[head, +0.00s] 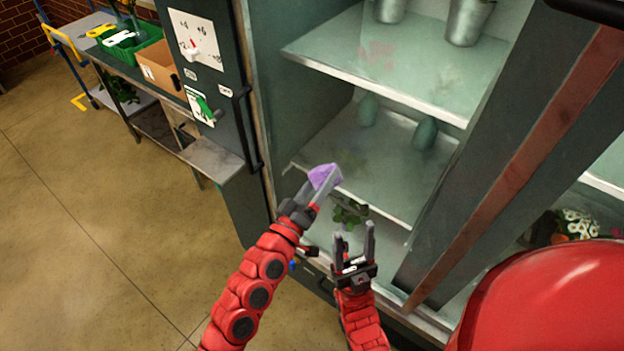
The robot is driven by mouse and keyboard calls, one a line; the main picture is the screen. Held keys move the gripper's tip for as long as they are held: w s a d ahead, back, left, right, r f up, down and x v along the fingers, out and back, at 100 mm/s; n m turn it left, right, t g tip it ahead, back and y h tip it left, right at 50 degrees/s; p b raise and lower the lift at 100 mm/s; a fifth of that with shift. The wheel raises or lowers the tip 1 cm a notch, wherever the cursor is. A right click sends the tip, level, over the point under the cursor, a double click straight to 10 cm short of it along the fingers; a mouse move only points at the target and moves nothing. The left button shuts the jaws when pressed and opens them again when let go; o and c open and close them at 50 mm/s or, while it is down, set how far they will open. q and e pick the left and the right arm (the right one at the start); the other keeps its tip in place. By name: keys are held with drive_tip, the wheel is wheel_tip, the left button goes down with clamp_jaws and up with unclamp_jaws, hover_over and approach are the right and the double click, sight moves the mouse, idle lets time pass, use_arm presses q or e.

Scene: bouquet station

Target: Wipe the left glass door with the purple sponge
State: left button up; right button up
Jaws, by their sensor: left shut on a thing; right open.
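The purple sponge (324,175) is held in my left gripper (315,188), which is shut on it. The sponge is in front of the left glass door (340,80) of the tall green cabinet. I cannot tell whether it touches the glass. Faint reddish smudges (377,55) show higher up, and a dull greenish smear (350,160) shows just right of the sponge; both seem to be on the glass. My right gripper (356,242) is open and empty, below and right of the left one, with its fingers pointing up.
Metal buckets (467,22) and green vases (425,133) stand on the cabinet shelves. A small side ledge (212,160) juts out at left. A workbench with a green crate (135,50) and a cardboard box (158,67) stands farther left. The floor at left is clear.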

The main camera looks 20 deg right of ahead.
sight(310, 177)
use_arm(q)
drive_tip(key=a+n+t, duration=0.1)
drive_tip(key=a+t+y, duration=0.1)
drive_tip(key=a+n+t, duration=0.1)
drive_tip(key=shift+s+f+n+y+p, duration=0.25)
drive_tip(key=shift+f+n+y+p, duration=0.05)
drive_tip(key=shift+f+y+p, duration=0.1)
drive_tip(key=shift+w+a+f+t+y, duration=0.1)
drive_tip(key=shift+a+t+y, duration=0.2)
drive_tip(key=shift+t, duration=0.1)
drive_tip(key=w+d, duration=0.2)
drive_tip(key=d, duration=0.1)
drive_tip(key=shift+w+d+f, duration=0.15)
drive_tip(key=shift+w+d, duration=0.1)
drive_tip(key=shift+w, duration=0.05)
drive_tip(key=shift+w+d, duration=0.45)
drive_tip(key=shift+d, duration=0.1)
drive_tip(key=shift+w+d+b, duration=0.65)
drive_tip(key=shift+d, duration=0.1)
drive_tip(key=shift+s, duration=0.1)
